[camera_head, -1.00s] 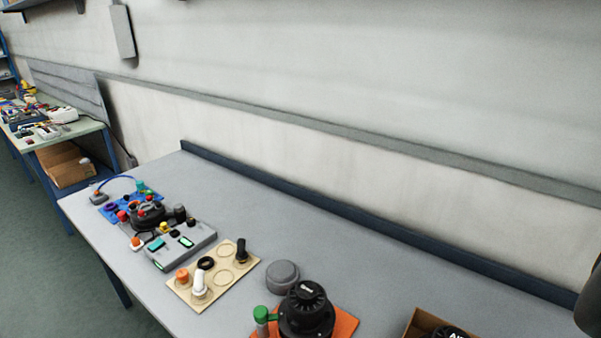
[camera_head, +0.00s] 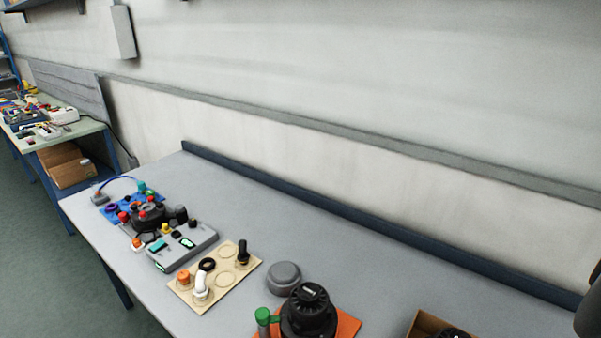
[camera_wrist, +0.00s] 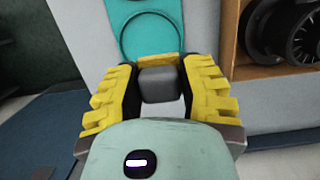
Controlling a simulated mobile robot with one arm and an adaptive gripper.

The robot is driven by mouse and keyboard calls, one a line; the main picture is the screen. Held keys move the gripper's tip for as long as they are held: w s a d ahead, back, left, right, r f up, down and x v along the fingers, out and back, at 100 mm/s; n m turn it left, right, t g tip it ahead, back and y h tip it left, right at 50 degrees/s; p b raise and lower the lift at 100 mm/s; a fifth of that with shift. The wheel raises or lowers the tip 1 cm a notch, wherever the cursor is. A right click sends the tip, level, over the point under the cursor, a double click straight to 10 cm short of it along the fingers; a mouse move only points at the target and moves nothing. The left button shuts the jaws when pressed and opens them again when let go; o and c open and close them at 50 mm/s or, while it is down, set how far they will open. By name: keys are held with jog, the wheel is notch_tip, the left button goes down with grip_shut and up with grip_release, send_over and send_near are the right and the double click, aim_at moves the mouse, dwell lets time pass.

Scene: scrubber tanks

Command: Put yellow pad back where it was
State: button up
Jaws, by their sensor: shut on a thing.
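In the wrist view my gripper (camera_wrist: 161,80), with ribbed yellow fingers, is shut on a small piece. A grey block (camera_wrist: 160,86) shows between the fingertips, with a thin yellow edge, the yellow pad (camera_wrist: 160,66), along its far side. Most of the pad is hidden or seen edge-on. A teal plate (camera_wrist: 148,12) with a ring outline lies just beyond the fingertips; I cannot tell whether the pad touches anything.
The grey bench (camera_head: 345,255) holds a beige board (camera_head: 212,291) with fittings, a grey control box (camera_head: 182,249), a grey disc (camera_head: 283,278) and a black round unit on an orange plate (camera_head: 347,326). A box (camera_head: 424,323) stands front right. The bench's back strip is clear.

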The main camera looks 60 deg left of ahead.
jog(key=shift+a+r, duration=0.25)
jog(key=shift+a, duration=0.1)
jog(key=shift+w+a+r, duration=0.4)
jog(key=shift+a, duration=0.15)
jog(key=a+r, duration=0.1)
jog(key=w+a+r, duration=0.1)
jog(key=shift+a+r+m, duration=0.15)
jog(key=shift+r+m, duration=0.15)
jog(key=shift+m, duration=0.1)
